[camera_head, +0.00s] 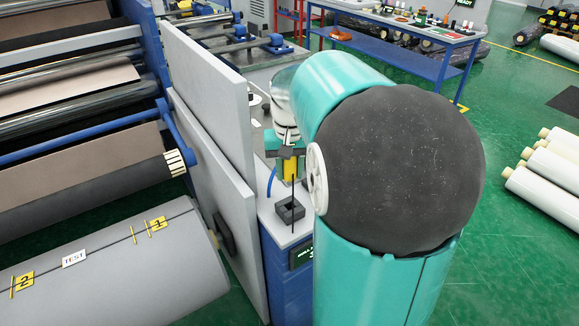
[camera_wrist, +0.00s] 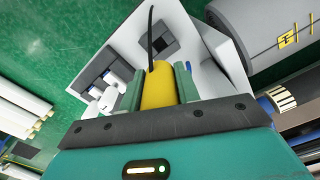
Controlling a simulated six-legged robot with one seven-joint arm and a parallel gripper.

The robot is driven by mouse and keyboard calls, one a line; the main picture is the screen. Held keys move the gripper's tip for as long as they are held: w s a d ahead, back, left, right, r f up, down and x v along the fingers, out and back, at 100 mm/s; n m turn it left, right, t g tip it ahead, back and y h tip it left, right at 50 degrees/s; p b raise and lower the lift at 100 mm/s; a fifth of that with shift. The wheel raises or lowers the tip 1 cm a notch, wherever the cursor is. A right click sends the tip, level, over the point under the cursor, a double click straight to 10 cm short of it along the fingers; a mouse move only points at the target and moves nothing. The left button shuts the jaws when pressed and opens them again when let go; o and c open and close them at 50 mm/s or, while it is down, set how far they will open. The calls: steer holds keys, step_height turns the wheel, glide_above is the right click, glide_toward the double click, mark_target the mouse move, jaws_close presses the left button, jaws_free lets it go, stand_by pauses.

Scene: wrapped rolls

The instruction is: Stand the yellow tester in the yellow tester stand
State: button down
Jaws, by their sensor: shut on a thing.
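The yellow tester (camera_head: 289,170) is held upright between the fingers of my gripper (camera_head: 288,155); a thin dark rod or lead runs down from it. In the wrist view the yellow tester (camera_wrist: 158,86) sits between the two green fingers of my gripper (camera_wrist: 160,84), which is shut on it. A small black square holder (camera_head: 290,210), which looks like the tester stand, is on the grey top of a blue cabinet, below the tester. It also shows as a dark block in the wrist view (camera_wrist: 163,42). The rod's end appears near the stand; I cannot tell whether it touches.
The blue cabinet (camera_head: 284,262) has a small dark display on its front. Grey upright panels (camera_head: 215,150) stand close on the left, beside the large grey roll (camera_head: 110,265). My own teal arm fills the middle right. A blue table (camera_head: 400,45) stands behind; white rolls (camera_head: 545,185) lie right.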

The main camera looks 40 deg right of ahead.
mark_target(290, 180)
steer(key=shift+s+f, duration=0.2)
steer(key=shift+f, duration=2.6)
steer(key=shift+f, duration=2.15)
steer(key=c, duration=0.9)
jaws_free()
steer(key=shift+c, duration=0.2)
step_height(290, 180, up, 14)
steer(key=shift+f, duration=0.1)
steer(key=shift+a, duration=0.15)
